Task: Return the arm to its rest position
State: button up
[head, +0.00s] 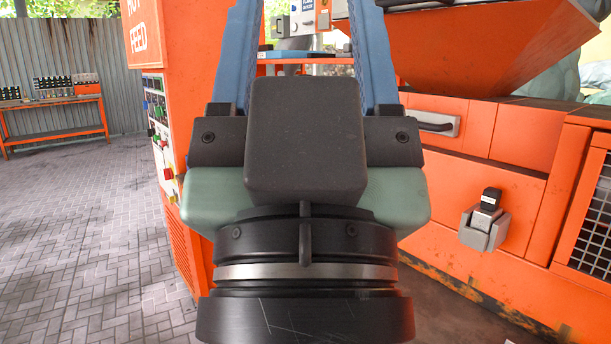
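My gripper (306,25) fills the middle of the head view, seen from behind. Its two long blue fingers point up and away and stand wide apart. Their tips run out of the top of the picture. I see nothing held in the visible gap between them; the machine shows through it. The black wrist and pale green gripper body are close to the camera and hide part of the machine behind.
Paved floor (85,235) is open at left. An orange bench (55,133) stands by the metal wall.

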notch_tip(320, 180, up, 23)
jog(key=p, duration=2)
